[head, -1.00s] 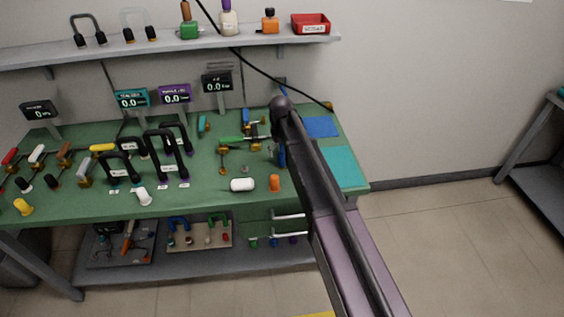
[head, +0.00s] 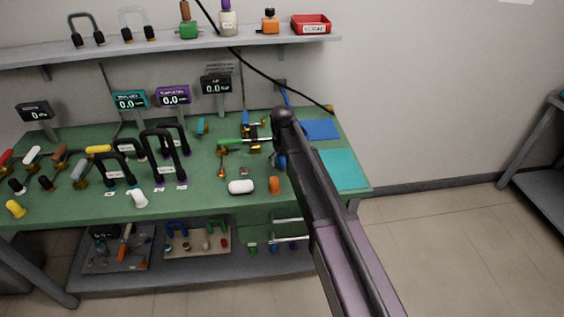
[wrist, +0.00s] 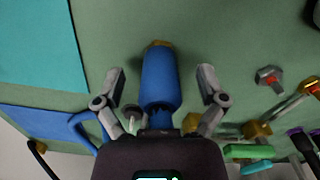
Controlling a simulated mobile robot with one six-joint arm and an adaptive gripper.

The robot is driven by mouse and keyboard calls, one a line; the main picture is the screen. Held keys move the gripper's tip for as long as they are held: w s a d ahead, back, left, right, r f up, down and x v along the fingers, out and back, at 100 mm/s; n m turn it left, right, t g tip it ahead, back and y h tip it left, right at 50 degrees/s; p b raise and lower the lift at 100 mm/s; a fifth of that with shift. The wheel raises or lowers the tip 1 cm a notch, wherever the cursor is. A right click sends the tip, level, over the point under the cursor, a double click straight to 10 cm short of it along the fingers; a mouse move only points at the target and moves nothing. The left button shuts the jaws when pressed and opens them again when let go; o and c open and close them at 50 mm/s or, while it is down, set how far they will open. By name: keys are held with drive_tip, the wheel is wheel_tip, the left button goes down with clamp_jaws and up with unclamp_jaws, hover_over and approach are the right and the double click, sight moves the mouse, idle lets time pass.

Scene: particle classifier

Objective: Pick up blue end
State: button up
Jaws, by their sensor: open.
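A blue cylinder (wrist: 161,78) with a brass-coloured end lies between the two grey fingers of my gripper (wrist: 161,72) in the wrist view. The fingers stand open, one on each side, with a gap to the cylinder on both sides. The cylinder's near end runs towards my dark gripper body, which hides what lies beyond. In the head view a small blue part (head: 282,161) shows just left of my arm, which hides most of the area around it; I cannot tell if it is the same piece.
A blue handle (wrist: 88,128) is close to the left finger. A bolt-like piece (wrist: 269,77) and a green handle (wrist: 250,151) lie to the right. A teal mat (head: 343,169) and a blue mat (head: 321,130) lie on the green bench right of my arm.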

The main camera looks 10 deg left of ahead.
sight(282, 155)
drive_tip(key=c, duration=1.2)
drive_tip(key=shift+r, duration=0.15)
drive_tip(key=shift+c, duration=0.2)
wheel_tip(282, 155, up, 3)
drive_tip(key=p, duration=0.3)
drive_tip(key=s+d+r+p, duration=0.1)
drive_tip(key=s+d, duration=0.1)
drive_tip(key=s, duration=0.5)
drive_tip(key=s+d+p, duration=0.1)
drive_tip(key=s+d, duration=0.2)
drive_tip(key=s, duration=0.5)
drive_tip(key=shift+r, duration=0.35)
drive_tip(key=shift+d, duration=0.1)
